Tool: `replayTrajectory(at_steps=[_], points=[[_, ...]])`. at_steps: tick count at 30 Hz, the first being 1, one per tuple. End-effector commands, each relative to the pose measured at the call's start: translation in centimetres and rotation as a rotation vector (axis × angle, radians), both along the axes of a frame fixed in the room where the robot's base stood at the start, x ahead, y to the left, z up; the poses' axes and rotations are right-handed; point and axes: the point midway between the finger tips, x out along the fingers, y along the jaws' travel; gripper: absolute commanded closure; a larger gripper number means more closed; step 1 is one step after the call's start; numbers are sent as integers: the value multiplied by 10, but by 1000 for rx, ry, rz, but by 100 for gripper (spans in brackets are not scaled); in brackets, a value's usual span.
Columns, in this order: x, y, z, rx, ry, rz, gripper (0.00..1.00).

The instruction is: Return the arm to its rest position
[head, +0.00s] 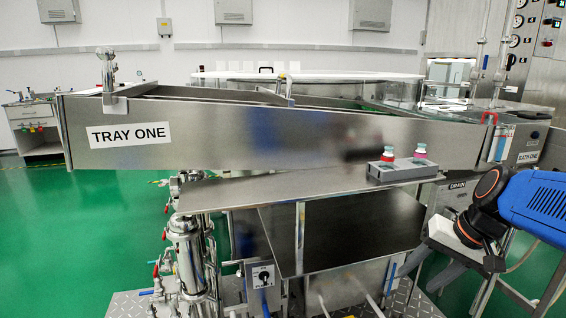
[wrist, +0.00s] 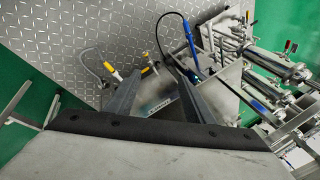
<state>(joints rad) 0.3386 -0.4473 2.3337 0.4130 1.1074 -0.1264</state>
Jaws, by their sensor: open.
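My gripper (head: 438,288) is at the lower right in the head view, in front of the steel washer and below the right end of the tray labelled TRAY ONE (head: 230,137). My blue arm (head: 545,205) reaches in from the right edge. In the wrist view my gripper (wrist: 155,67) points down, its two dark fingers spread apart with nothing held between them. Below them show a steel surface with a small label and the diamond-plate floor (wrist: 75,45).
Steel pipes and valves (head: 190,240) stand at the left. A red handle (head: 489,118) is above my arm. Green floor (head: 110,235) is open at the left.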

Motion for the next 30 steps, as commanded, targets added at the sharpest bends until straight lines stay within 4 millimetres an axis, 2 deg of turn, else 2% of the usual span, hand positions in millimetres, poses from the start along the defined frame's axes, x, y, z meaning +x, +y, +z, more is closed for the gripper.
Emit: replayTrajectory(at_steps=[1,6,13,19,30], points=[[-13,8,-3,-40,-11,33,52],[-53,20,-15,-180,-51,132,52],[-91,22,-28,-338,-130,242,52],[-104,20,-34,-401,-171,287,52],[-106,19,-35,-411,-175,292,52]])
